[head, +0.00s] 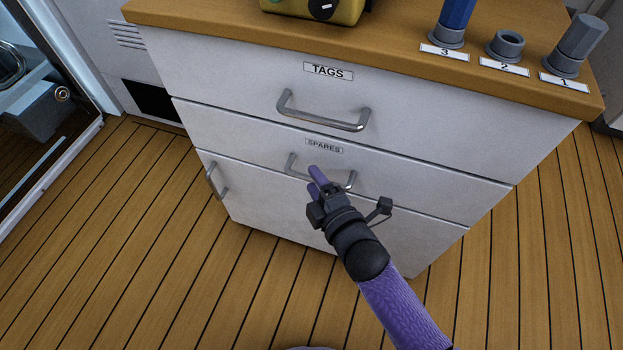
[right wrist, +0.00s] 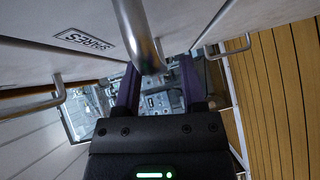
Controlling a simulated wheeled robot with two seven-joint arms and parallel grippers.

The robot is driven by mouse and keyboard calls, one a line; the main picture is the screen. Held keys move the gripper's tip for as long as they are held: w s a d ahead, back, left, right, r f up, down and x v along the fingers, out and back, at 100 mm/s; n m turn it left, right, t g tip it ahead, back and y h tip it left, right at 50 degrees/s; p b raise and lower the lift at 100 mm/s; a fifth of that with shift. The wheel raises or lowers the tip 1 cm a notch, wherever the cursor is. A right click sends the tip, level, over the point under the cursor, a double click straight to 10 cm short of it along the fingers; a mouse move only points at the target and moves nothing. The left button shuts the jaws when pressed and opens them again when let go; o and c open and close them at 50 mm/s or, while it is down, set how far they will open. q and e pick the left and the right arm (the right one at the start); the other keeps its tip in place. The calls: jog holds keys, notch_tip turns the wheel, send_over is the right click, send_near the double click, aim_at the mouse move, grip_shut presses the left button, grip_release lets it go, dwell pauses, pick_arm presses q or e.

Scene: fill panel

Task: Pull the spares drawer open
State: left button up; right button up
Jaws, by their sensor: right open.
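The spares drawer (head: 240,137) is the middle front of a white cabinet, marked by a SPARES label (head: 324,146). Its front looks flush with the cabinet. Its metal bar handle (head: 292,164) is partly hidden by my right gripper (head: 314,181), which is at the handle with its purple fingers pointing up and left. In the right wrist view the fingers are apart, and the handle bar (right wrist: 138,35) runs down to the space between them. I cannot tell whether either finger touches it. My left gripper is not in view.
The tags drawer (head: 220,75) with its own handle (head: 322,118) is above, and a lower front with an upright handle (head: 215,182) is below. The wooden top (head: 390,50) holds a yellow device (head: 290,8) and several grey fittings. The plank floor (head: 130,250) in front is clear.

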jog(key=shift+x, duration=0.8)
grip_shut()
dwell(0.5)
dwell(0.4)
